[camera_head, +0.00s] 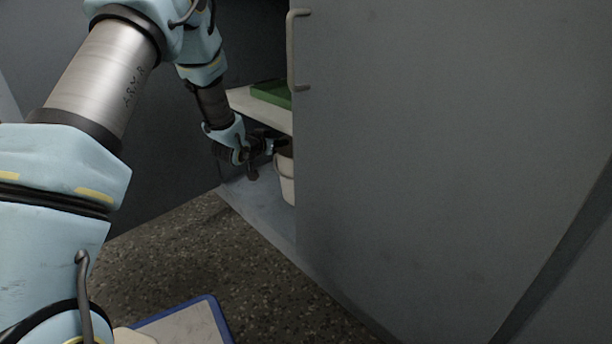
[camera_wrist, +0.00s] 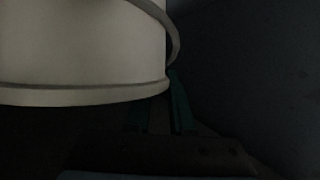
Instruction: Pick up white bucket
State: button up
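The white bucket (camera_head: 286,180) stands on the cabinet floor below the shelf, its right side hidden behind the grey door. In the wrist view the bucket (camera_wrist: 75,45) fills the upper left, with its rim towards the bottom and a curved handle at its right. My gripper (camera_head: 277,147) is inside the cabinet at the bucket's upper edge. In the wrist view my dark green fingers (camera_wrist: 162,102) are apart at the right end of the rim. The left fingertip is hidden by the bucket, and the right finger shows beside it. Darkness hides whether either finger touches it.
A grey cabinet door (camera_head: 440,160) with a handle stands right of my gripper. A pale shelf (camera_head: 262,106) with a green tray (camera_head: 272,93) is just above it. A blue-edged board (camera_head: 185,325) is at the bottom. Speckled floor lies in front.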

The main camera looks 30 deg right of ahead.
grip_shut()
jog(key=shift+s+f, duration=0.1)
jog(key=shift+f, duration=0.05)
dwell(0.9)
